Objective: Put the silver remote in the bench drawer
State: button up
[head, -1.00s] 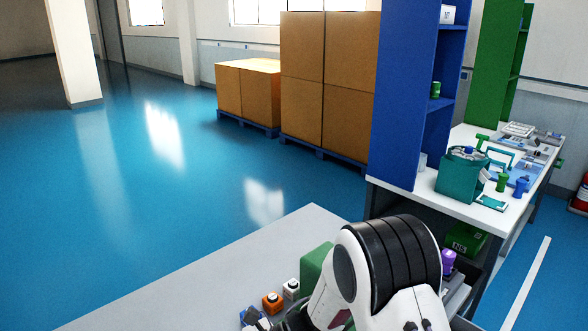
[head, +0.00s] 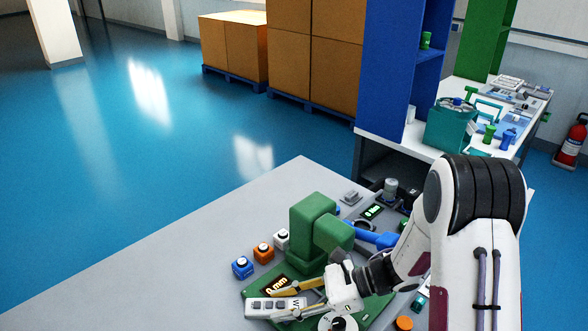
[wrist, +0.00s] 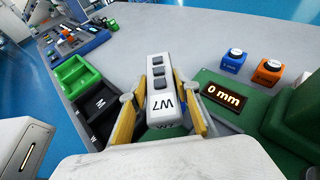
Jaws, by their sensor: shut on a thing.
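The silver remote (head: 268,306) is a pale, narrow block with grey buttons on top. My gripper (head: 290,300) has its yellow fingers closed on it, in front of the green machine. In the wrist view, the remote (wrist: 160,75) points away from me between the two fingers (wrist: 162,112), buttons and dark lettering facing up. A bench drawer cannot be made out for certain. A pale box with a slot (wrist: 30,160) shows at the lower left of the wrist view, but I cannot tell whether it is the drawer.
The green machine (head: 312,225) stands close behind my gripper, with a "0 mm" display (wrist: 222,93) on its base. Blue (head: 242,267) and orange (head: 263,253) button boxes sit to its left. The grey tabletop at left is clear.

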jog(key=w+d+m+t, duration=0.1)
jog(key=d, duration=0.3)
jog(key=w+d+m+t, duration=0.1)
jog(key=w+d, duration=0.1)
jog(key=d, duration=0.2)
jog(key=w+d+f+m+t, duration=0.1)
jog(key=d+t, duration=0.1)
jog(key=d, duration=0.2)
jog(key=shift+w+m, duration=0.2)
jog(key=shift+m, duration=0.1)
jog(key=d+m+t, duration=0.1)
jog(key=d, duration=0.3)
jog(key=d+m+t+h, duration=0.1)
jog(key=d, duration=0.3)
jog(key=w+d+m+t+h, duration=0.1)
jog(key=d+t, duration=0.1)
jog(key=d, duration=0.2)
jog(key=shift+d+f+m, duration=0.3)
jog(key=shift+d+f, duration=0.1)
jog(key=shift+s+d, duration=0.1)
jog(key=shift+d, duration=0.6)
